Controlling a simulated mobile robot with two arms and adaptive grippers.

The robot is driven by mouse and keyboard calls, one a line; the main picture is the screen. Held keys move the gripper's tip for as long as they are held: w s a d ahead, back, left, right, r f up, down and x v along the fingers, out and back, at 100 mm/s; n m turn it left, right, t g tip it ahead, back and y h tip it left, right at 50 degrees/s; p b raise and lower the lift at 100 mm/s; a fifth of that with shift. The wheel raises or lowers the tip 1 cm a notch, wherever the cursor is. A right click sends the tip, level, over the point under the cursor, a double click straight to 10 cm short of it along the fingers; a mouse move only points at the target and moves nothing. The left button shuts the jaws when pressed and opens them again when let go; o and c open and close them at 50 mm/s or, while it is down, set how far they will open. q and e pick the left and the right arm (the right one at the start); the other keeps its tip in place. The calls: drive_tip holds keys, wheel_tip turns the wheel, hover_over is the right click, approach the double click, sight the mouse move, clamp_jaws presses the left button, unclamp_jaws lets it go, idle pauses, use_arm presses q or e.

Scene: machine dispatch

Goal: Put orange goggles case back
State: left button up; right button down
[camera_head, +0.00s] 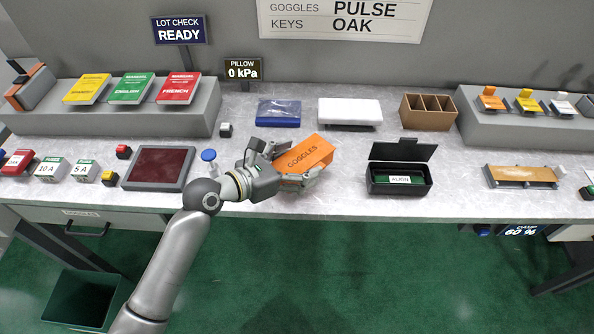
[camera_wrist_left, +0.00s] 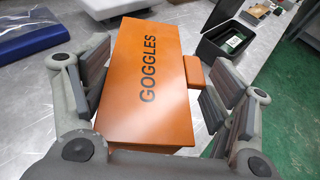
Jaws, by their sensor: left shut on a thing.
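The orange goggles case (camera_head: 304,155) is a box with dark GOGGLES lettering on top. My left gripper (camera_head: 285,165) is around it near the front middle of the bench, with a finger on each side. The case also fills the middle of the left wrist view (camera_wrist_left: 150,85), with the left gripper's fingers (camera_wrist_left: 150,100) beside it. A small orange tab sticks out from its right side. I cannot tell whether the case rests on the bench or is slightly above it. My right gripper is not in view.
A blue packet (camera_head: 279,113), a white pad (camera_head: 350,112) and a brown divided box (camera_head: 428,111) stand behind. An open black case (camera_head: 400,178) with a green item is to the right. A dark red panel (camera_head: 157,167) lies left. Bare bench shows right of the goggles case.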

use_arm(q)
drive_tip(key=shift+f, duration=1.5)
drive_tip(key=shift+f, duration=0.15)
drive_tip(key=o, duration=1.5)
drive_tip(key=shift+c, duration=0.2)
drive_tip(key=b+v, duration=0.1)
drive_tip(key=v, duration=1.1)
